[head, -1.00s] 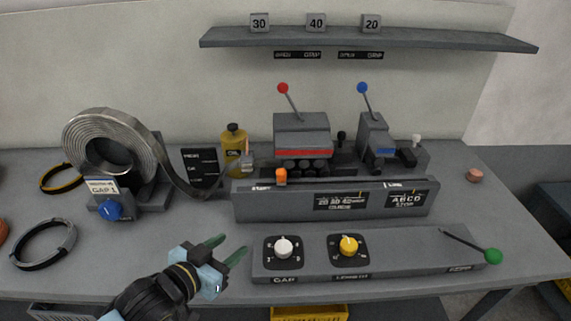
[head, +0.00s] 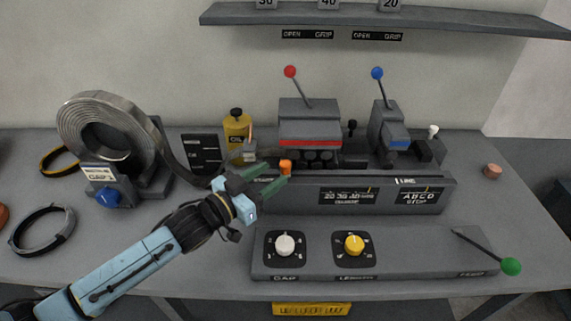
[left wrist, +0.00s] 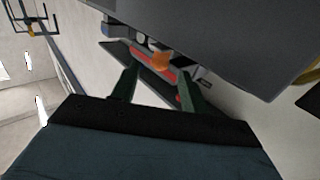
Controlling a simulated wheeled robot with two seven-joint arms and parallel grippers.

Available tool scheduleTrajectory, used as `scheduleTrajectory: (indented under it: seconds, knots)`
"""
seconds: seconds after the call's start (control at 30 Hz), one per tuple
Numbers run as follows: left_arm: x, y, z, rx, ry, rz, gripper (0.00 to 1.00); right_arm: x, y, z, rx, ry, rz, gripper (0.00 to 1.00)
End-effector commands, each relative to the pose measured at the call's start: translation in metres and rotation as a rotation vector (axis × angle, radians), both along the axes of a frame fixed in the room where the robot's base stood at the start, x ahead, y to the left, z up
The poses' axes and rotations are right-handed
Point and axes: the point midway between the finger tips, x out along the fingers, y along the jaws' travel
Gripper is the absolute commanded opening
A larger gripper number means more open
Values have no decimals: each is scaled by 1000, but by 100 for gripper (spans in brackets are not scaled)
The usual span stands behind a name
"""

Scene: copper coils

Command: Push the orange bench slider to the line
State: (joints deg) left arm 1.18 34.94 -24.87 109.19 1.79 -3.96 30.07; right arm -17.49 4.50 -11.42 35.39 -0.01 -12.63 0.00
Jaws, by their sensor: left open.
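The orange bench slider (head: 286,167) is a small orange block on the top edge of the long grey rail (head: 300,202), near its left end. It also shows in the left wrist view (left wrist: 162,61), ahead of the fingers and between them in the picture. My left gripper (head: 276,178) is open, with its green fingertips close to the slider at its left. Whether a finger touches the slider I cannot tell. A "LINE" label (head: 405,181) sits on the rail's top toward the right end. My right gripper is not in view.
A front panel holds a white knob (head: 285,245), a yellow knob (head: 354,244) and a green-tipped lever (head: 510,266). A metal strip coil (head: 80,140) stands at left. An oil bottle (head: 237,132) and machines with red (head: 290,72) and blue (head: 377,73) lever balls stand behind the rail.

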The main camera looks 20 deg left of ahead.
Motion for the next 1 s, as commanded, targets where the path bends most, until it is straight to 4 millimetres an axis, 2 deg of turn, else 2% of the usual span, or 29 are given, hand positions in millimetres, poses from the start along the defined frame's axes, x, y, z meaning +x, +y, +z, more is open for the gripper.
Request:
scheduleTrajectory:
  seconds: [0.1, 0.3, 0.5, 0.73, 0.77, 1.0]
  knots:
    - [19, -10, 1, -1, -3, 0, 45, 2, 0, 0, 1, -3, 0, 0]
    - [41, -23, 1, -2, -1, 0, 45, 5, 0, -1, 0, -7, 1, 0]
    - [49, -27, 0, -1, 0, 0, 45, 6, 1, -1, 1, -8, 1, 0]
    - [49, -28, 0, 0, 1, 0, 45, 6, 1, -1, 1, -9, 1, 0]
    - [49, -28, 0, 0, 1, 0, 43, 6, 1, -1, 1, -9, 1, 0]
    - [49, -27, 0, 0, 0, 0, 12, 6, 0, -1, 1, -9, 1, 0]
